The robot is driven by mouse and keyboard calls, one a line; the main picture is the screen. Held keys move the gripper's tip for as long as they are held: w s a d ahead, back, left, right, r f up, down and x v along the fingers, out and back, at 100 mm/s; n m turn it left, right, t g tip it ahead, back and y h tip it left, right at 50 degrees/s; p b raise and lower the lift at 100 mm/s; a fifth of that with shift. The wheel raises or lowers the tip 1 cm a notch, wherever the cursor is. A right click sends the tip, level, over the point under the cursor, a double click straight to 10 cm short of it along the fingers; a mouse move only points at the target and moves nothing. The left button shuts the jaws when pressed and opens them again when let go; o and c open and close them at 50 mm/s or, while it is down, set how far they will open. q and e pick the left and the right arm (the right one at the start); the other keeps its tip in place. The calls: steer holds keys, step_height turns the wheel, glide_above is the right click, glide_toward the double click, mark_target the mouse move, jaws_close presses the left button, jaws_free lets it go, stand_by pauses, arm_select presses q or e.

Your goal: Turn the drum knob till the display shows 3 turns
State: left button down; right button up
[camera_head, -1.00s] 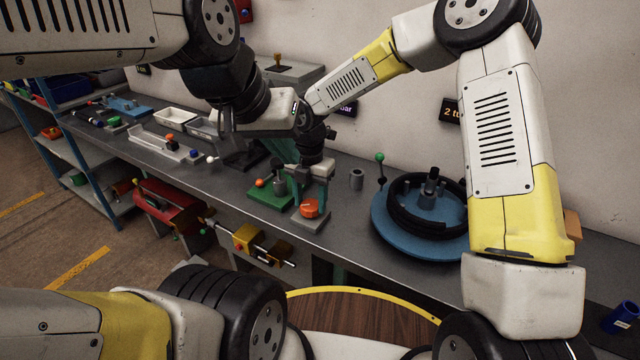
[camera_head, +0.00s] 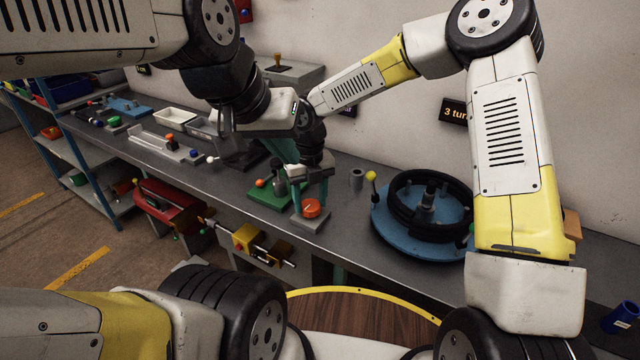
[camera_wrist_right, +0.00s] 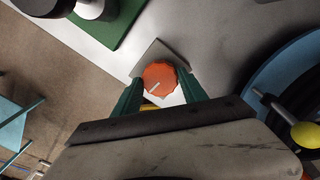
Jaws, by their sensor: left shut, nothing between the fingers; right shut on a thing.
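The orange knob (camera_head: 311,207) sits on a small grey block at the bench's front edge. It also shows in the right wrist view (camera_wrist_right: 160,78), with a pale mark on its top. My right gripper (camera_head: 310,192) points down with one teal finger on each side of the knob, shut on it. My left gripper (camera_head: 286,149) is shut and empty, higher up and partly hidden behind the arms. The display (camera_head: 454,112) on the wall reads "3 tur", its right end hidden by my right arm. The blue drum (camera_head: 392,226) carries a coiled black hose (camera_head: 403,208).
A yellow-ball post (camera_head: 371,176) stands at the drum's left rim. A green plate (camera_head: 265,197) with fittings lies left of the knob. Trays and parts crowd the bench's left.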

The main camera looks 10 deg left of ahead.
mark_target(311, 205)
steer(key=shift+n, duration=0.4)
steer(key=o, duration=1.4)
steer(key=shift+r, duration=0.15)
step_height(311, 205, up, 8)
steer(key=shift+f, duration=0.25)
steer(key=shift+d, duration=0.1)
